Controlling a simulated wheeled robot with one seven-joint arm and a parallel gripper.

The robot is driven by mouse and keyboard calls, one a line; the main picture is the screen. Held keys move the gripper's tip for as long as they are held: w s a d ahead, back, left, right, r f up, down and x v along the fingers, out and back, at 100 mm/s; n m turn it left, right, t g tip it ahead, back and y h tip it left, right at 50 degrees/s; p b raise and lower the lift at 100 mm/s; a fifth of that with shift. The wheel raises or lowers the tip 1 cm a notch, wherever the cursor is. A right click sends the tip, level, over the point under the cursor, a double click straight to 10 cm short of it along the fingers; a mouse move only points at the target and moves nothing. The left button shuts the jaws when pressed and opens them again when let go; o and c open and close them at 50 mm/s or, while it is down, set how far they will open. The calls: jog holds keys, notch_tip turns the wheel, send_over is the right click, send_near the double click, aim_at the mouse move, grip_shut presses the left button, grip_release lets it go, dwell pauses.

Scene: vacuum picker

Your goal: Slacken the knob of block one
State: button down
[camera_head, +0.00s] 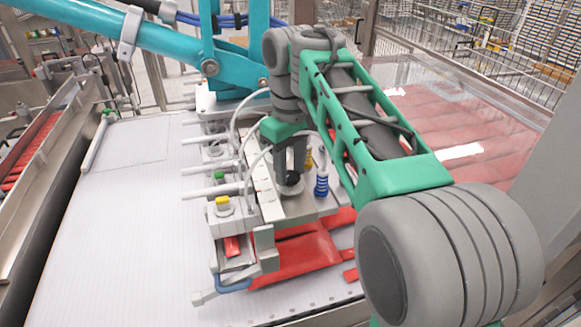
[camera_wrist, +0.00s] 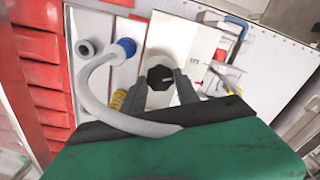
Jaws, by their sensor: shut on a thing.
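The black knob (camera_wrist: 160,78) sits on a pale block (camera_wrist: 162,40) in the wrist view, between the two grey fingers of my gripper (camera_wrist: 160,88). The fingers are shut on the knob from both sides. In the head view my gripper (camera_head: 290,180) points down at the picker's plate (camera_head: 308,208), and the dark knob (camera_head: 292,178) shows only partly between the fingers. A small label is on the plate beside the block in the wrist view, too small to read for certain.
A blue bellows cup (camera_head: 321,186) stands close to the right of my gripper. A grey hose (camera_wrist: 95,95) curves beside the fingers. Red packs (camera_head: 300,256) lie below the plate. A teal beam (camera_head: 150,35) crosses behind. The white belt (camera_head: 120,230) at left is clear.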

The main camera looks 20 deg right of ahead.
aim_at(290, 175)
jog(key=shift+n, duration=0.3)
jog(key=c, duration=0.9)
grip_release()
notch_tip(290, 175, up, 8)
jog(key=p, duration=0.7)
jog(key=shift+f, duration=0.1)
